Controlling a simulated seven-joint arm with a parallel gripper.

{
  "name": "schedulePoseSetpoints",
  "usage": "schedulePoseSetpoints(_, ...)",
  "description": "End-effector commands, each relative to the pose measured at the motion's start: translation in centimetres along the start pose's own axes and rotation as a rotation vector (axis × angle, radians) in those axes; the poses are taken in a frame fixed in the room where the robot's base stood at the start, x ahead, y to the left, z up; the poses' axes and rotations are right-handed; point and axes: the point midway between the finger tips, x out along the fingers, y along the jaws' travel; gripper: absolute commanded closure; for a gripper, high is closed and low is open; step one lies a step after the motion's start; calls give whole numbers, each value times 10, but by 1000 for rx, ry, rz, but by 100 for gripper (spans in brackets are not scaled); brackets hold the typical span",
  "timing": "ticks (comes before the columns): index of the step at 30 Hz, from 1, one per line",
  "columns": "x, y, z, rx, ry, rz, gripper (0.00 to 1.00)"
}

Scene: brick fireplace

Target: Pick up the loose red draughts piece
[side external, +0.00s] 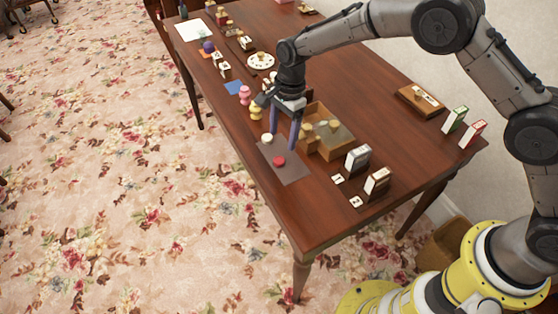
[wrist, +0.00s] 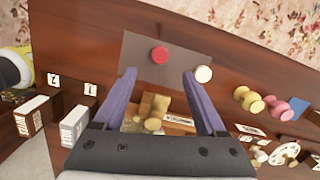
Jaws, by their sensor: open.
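The red draughts piece (side external: 279,160) lies flat on a dark grey mat (side external: 291,174) near the front left edge of the table. In the wrist view the red piece (wrist: 159,55) is beyond my fingertips, between their lines and slightly left of centre. A white piece (side external: 267,138) lies at the mat's edge, and in the wrist view it (wrist: 203,74) sits close to my right-hand fingertip. My gripper (side external: 284,130) is open and empty above the table, behind the red piece. In the wrist view its two purple fingers (wrist: 160,76) are spread wide.
A wooden tray (side external: 337,151) with small wooden pieces stands right beside my gripper. Yellow and pink pieces (side external: 244,94) stand farther back along the left edge.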

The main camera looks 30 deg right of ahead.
Motion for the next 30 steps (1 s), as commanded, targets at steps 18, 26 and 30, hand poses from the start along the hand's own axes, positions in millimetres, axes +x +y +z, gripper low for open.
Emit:
schedulePoseSetpoints(18,63,2,2,0,0,3,26)
schedulePoseSetpoints(26,80,1,2,1,-1,-2,26)
schedulePoseSetpoints(30,79,1,2,1,-1,-2,32)
